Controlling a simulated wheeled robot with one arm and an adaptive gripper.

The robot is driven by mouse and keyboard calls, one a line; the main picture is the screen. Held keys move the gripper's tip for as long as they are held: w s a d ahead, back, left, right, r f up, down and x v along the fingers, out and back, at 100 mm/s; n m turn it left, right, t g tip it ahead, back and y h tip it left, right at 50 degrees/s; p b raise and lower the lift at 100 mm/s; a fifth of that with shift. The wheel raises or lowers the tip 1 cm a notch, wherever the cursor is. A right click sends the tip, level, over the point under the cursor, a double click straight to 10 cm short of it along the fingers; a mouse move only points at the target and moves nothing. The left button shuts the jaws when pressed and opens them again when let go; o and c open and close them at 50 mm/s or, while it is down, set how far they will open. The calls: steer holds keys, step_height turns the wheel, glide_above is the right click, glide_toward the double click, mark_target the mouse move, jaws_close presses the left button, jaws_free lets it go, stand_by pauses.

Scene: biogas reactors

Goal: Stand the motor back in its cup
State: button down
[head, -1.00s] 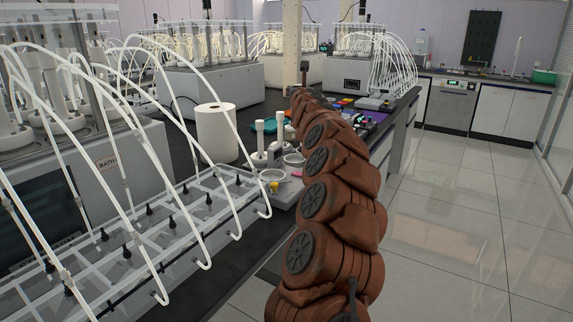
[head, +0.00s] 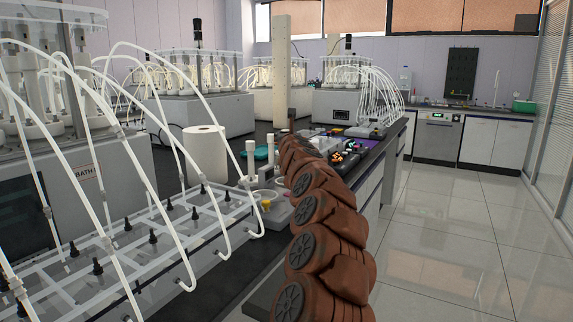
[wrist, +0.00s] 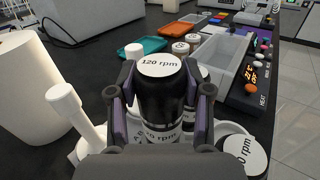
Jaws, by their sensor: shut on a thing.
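In the wrist view my gripper (wrist: 161,84) is shut on a black cylindrical motor (wrist: 161,100) with a white "120 rpm" disc on its top. The motor looks roughly upright between the two fingers. A white label ending in "rpm" shows low in front of it; I cannot tell whether it belongs to this motor. Another black motor (wrist: 243,158) with an "rpm" disc is at the lower right. The motor's lower end and the cup beneath it are mostly hidden by my gripper. In the head view my arm hides the gripper and motor.
A white paper roll (wrist: 28,95) and a white upright piece (wrist: 70,108) stand at the left. A clear bin (wrist: 222,60), an orange tray (wrist: 188,28), a teal tray (wrist: 142,50) and a control panel (wrist: 252,75) lie beyond. Tubed tanks (head: 190,245) line the bench in the head view.

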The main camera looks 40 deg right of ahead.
steer(key=shift+f+b, duration=1.85)
steer(key=shift+f, duration=0.95)
steer(key=shift+f, duration=0.1)
steer(key=c, duration=0.8)
jaws_free()
steer(key=shift+o, duration=0.2)
steer(key=shift+f, duration=0.1)
